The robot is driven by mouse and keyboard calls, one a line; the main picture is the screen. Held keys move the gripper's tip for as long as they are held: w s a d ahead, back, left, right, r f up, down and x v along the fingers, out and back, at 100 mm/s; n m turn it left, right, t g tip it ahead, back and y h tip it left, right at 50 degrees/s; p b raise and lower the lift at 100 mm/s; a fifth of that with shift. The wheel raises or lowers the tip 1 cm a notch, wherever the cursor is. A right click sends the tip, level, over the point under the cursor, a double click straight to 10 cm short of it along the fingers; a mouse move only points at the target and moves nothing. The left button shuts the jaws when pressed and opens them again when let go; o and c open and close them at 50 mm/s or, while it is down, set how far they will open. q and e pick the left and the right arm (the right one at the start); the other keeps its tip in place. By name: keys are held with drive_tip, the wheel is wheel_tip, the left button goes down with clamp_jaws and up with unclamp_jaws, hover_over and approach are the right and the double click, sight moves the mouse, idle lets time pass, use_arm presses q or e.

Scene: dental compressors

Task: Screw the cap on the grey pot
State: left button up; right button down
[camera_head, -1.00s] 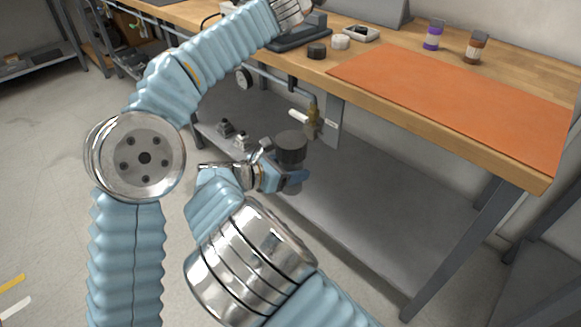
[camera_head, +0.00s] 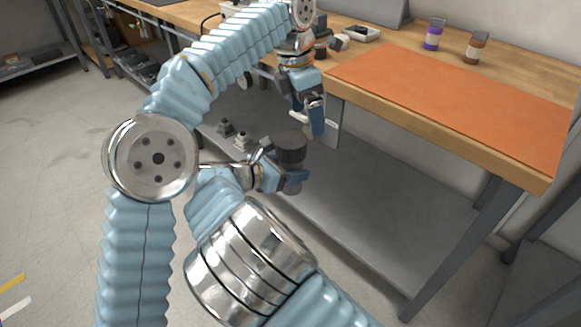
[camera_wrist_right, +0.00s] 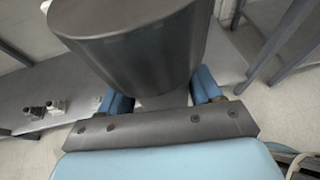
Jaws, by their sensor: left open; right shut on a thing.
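The grey pot (camera_head: 290,150) is a dark cylinder, held upright in front of the workbench, below the tabletop's height. My right gripper (camera_head: 286,181) is shut on its lower part. The pot fills the top of the right wrist view (camera_wrist_right: 130,45), between the two blue fingers (camera_wrist_right: 165,100). I cannot tell whether its dark top is open or covered. My left gripper (camera_head: 310,112) is open, fingers pointing down, above and slightly right of the pot, apart from it. No cap shows clearly; the left wrist hides part of the bench where a dark round piece stood.
An orange mat (camera_head: 455,95) covers much of the wooden bench. A purple-labelled bottle (camera_head: 432,36) and a brown bottle (camera_head: 474,47) stand behind it. A white round piece (camera_head: 341,42) and a small tray (camera_head: 361,33) are near the left wrist. A grey shelf (camera_head: 380,230) lies below.

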sight(291, 139)
use_arm(q)
drive_tip(key=a, duration=0.1)
drive_tip(key=a+y, duration=0.2)
drive_tip(key=shift+s+a+f, duration=0.1)
drive_tip(key=shift+f, duration=0.2)
drive_tip(key=shift+f, duration=0.1)
drive_tip(key=shift+f, duration=3.9)
drive_tip(key=shift+c, duration=0.3)
drive_tip(key=c, duration=1)
drive_tip(key=m, duration=0.3)
